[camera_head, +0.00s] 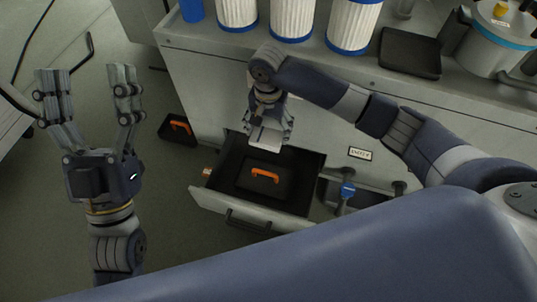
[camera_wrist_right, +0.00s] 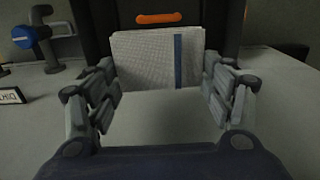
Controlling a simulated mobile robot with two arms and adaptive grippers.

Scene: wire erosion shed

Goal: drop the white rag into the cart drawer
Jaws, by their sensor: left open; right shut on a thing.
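The white rag (camera_head: 265,137) hangs from my right gripper (camera_head: 270,118), over the back part of the open cart drawer (camera_head: 245,209). In the right wrist view the rag (camera_wrist_right: 150,60) is pale and flat with a blue stripe, and the fingers of my right gripper (camera_wrist_right: 162,88) are on both sides of it. The drawer is pulled out, with a dark inside. A black case with an orange handle (camera_head: 265,175) lies in it. My left gripper (camera_head: 85,85) is open and empty, over the floor left of the cart.
White filter cylinders with blue rims (camera_head: 291,18) and a black tray (camera_head: 410,53) stand on the cart top. Another black case (camera_head: 178,130) is on the floor left of the cart. A blue-handled valve (camera_head: 347,190) sits right of the drawer.

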